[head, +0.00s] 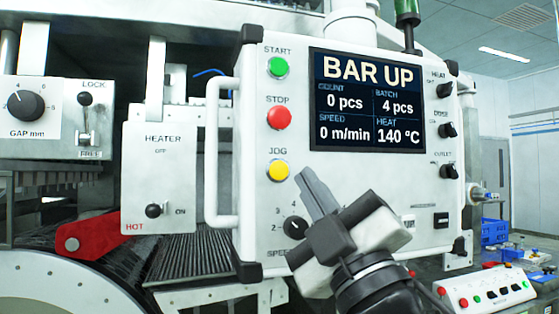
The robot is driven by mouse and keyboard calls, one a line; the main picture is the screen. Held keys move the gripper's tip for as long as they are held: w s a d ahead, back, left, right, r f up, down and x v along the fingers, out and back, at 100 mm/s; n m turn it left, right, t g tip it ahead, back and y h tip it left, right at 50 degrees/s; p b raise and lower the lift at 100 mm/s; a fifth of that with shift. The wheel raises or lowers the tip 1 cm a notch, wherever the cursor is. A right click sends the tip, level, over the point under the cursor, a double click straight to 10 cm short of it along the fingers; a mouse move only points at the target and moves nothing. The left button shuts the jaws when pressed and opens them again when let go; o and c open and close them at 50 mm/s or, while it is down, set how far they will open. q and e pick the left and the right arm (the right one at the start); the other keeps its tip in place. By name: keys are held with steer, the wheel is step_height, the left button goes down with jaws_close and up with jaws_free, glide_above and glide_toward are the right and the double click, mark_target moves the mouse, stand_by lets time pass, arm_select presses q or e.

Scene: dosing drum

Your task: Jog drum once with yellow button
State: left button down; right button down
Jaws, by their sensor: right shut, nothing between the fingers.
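The yellow JOG button (279,170) sits on the white control panel (255,215), below the red STOP button (279,117) and the green START button (278,67). My right gripper (305,178) is shut and empty, its fingertips just right of the yellow button in the picture. I cannot tell whether the tips touch the panel. The panel's screen (368,102) reads BAR UP, 0 pcs, 0 m/min, batch 4 pcs and 140 °C. The drum (50,300) shows in part at the lower left. My left gripper is not in view.
The speed knob (295,227) is close to my right gripper. A white handle (222,150) stands out along the panel's left side. A heater box (158,180) and a red bar (90,232) are left of it. A small button box (485,291) is at lower right.

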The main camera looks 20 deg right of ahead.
steer(key=shift+s+r, duration=0.4)
steer(key=shift+r, duration=0.25)
steer(key=shift+w+t, duration=0.15)
steer(key=shift+t, duration=0.15)
steer(key=b, duration=0.2)
glide_toward(278, 161)
steer(key=shift+s+r+x, duration=0.15)
steer(key=shift+x, duration=0.7)
steer(key=shift+s+r+x, duration=0.15)
steer(key=shift+x, duration=0.75)
steer(key=shift+s+r+x, duration=0.15)
steer(key=shift+x, duration=0.7)
steer(key=shift+f, duration=0.1)
steer(key=shift+w, duration=0.4)
steer(key=shift+w, duration=0.45)
steer(key=shift+s, duration=0.8)
